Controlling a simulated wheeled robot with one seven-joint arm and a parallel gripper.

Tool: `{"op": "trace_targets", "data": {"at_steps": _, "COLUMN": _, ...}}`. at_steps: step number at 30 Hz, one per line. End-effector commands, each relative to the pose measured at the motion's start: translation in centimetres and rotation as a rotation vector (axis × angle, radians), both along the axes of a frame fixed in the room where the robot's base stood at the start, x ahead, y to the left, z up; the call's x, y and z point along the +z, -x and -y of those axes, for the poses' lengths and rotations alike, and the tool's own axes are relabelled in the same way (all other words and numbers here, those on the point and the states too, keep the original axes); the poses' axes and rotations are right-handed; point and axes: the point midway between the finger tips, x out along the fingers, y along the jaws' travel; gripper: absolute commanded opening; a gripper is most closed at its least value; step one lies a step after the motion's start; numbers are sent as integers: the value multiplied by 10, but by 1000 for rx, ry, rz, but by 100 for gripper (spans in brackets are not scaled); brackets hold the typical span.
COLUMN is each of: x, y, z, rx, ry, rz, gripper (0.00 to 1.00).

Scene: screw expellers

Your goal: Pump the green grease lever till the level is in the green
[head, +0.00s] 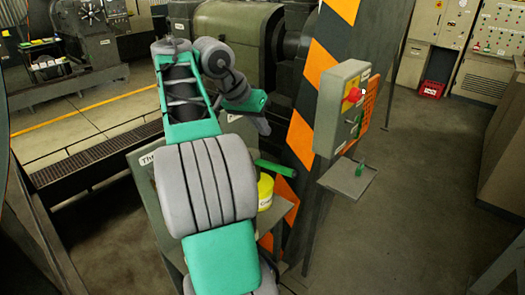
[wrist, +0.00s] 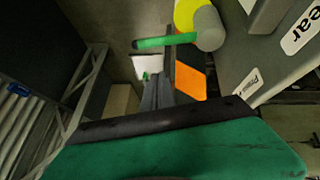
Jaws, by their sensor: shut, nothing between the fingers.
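The green grease lever (head: 275,168) sticks out to the right from behind my arm in the head view, above a yellow container. In the wrist view the lever (wrist: 165,42) lies nearly level, its right end by a grey round part (wrist: 208,28). My gripper (head: 263,125) is shut and empty, above and slightly left of the lever in the head view and apart from it. No level gauge can be made out; my arm hides much of the machine.
The yellow container (head: 265,192) stands on a small shelf below the lever. An orange-and-black striped post (head: 322,70) rises close to the right of my gripper. It carries a grey switch box (head: 336,112) with a red knob. A small tray (head: 348,180) juts out below.

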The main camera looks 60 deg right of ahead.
Motion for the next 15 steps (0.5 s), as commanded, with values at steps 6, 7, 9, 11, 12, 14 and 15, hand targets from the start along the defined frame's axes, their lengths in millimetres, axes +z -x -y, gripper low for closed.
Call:
{"op": "trace_targets", "data": {"at_steps": 6, "x": 0, "y": 21, "z": 13, "rx": -117, "ry": -3, "rz": 13, "gripper": 0}}
{"op": "trace_targets", "data": {"at_steps": 7, "x": 0, "y": 21, "z": 13, "rx": -117, "ry": -3, "rz": 13, "gripper": 0}}
{"op": "trace_targets", "data": {"at_steps": 9, "x": 0, "y": 21, "z": 13, "rx": -116, "ry": -2, "rz": 13, "gripper": 0}}
{"op": "trace_targets", "data": {"at_steps": 11, "x": 0, "y": 21, "z": 13, "rx": -116, "ry": -2, "rz": 13, "gripper": 0}}
{"op": "trace_targets", "data": {"at_steps": 12, "x": -1, "y": 21, "z": 13, "rx": -115, "ry": -3, "rz": 12, "gripper": 0}}
{"op": "trace_targets", "data": {"at_steps": 14, "x": -4, "y": 21, "z": 14, "rx": -114, "ry": -3, "rz": 12, "gripper": 0}}
{"op": "trace_targets", "data": {"at_steps": 15, "x": -8, "y": 21, "z": 16, "rx": -113, "ry": -3, "rz": 12, "gripper": 0}}
